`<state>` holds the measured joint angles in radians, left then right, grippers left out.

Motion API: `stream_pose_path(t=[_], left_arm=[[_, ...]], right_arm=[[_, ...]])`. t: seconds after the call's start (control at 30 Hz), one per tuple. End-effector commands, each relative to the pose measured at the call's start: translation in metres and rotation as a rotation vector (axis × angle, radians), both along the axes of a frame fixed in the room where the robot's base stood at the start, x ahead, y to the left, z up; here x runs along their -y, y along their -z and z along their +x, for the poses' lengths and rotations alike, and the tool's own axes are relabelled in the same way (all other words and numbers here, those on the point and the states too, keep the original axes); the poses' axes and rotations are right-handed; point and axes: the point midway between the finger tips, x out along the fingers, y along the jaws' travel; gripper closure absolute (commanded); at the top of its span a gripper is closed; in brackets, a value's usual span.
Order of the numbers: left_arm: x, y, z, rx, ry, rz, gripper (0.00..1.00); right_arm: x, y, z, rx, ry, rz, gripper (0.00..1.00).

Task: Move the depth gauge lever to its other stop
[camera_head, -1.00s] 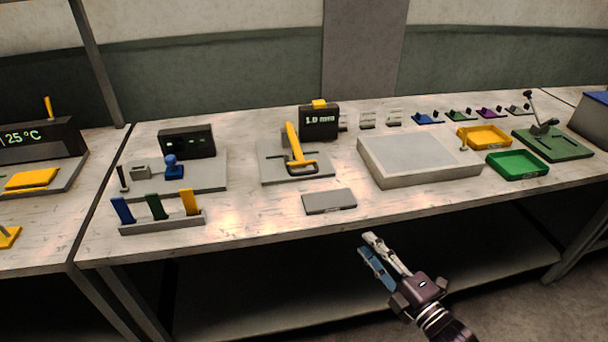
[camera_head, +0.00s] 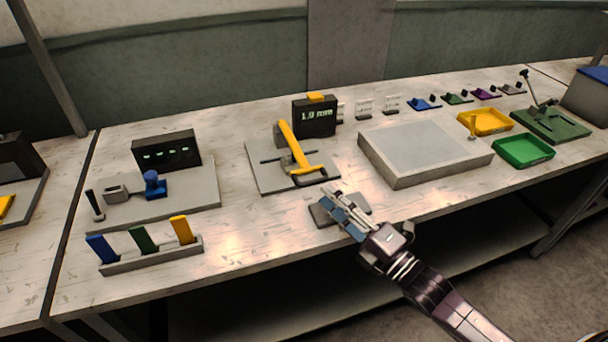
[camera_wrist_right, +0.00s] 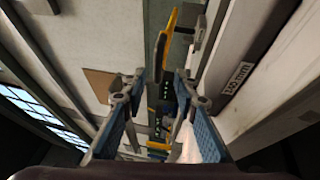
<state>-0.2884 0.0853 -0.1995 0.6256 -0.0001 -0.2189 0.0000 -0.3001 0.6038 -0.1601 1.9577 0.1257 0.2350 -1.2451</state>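The depth gauge has a yellow lever (camera_head: 290,142) on a grey base plate (camera_head: 262,177), with a dark display (camera_head: 315,119) behind it reading about 1.0 mm. The lever slants, its top leaning left and its lower end at a yellow and dark loop-shaped part near the plate's front. My right gripper (camera_head: 331,199) is in front of and slightly right of the gauge, apart from the lever. In the right wrist view its blue-padded fingers (camera_wrist_right: 157,88) are spread and empty, and a yellow and dark part (camera_wrist_right: 164,42) shows beyond them. My left gripper is not in view.
My right gripper partly covers a flat grey block (camera_head: 322,213). A large pale block (camera_head: 425,150) stands right of the gauge, with yellow (camera_head: 485,122) and green (camera_head: 522,151) trays beyond. A rack of coloured tabs (camera_head: 150,255) stands front left. Bare table lies between rack and gauge.

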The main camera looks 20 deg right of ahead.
Motion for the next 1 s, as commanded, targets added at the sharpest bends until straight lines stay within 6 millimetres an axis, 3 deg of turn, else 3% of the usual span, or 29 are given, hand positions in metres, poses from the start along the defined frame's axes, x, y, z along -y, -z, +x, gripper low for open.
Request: stream_pose_path(t=[0.3, 0.53, 0.7, 0.9, 1.0], left_arm=[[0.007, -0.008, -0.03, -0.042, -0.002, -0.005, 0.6], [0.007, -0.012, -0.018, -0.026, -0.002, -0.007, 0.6], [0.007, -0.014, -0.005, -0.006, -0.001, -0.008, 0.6], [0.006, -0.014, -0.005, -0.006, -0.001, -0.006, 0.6], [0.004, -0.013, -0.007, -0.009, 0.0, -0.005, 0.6]], right_arm=[[-0.018, -0.01, 0.039, 0.002, 0.0, 0.001, 0.73], [-0.027, -0.011, 0.058, 0.0, 0.001, 0.001, 0.73], [-0.029, -0.011, 0.062, 0.0, -0.001, 0.001, 0.73], [-0.029, -0.011, 0.062, -0.001, 0.0, 0.0, 0.73], [-0.029, -0.011, 0.062, -0.001, 0.0, 0.0, 0.84]])
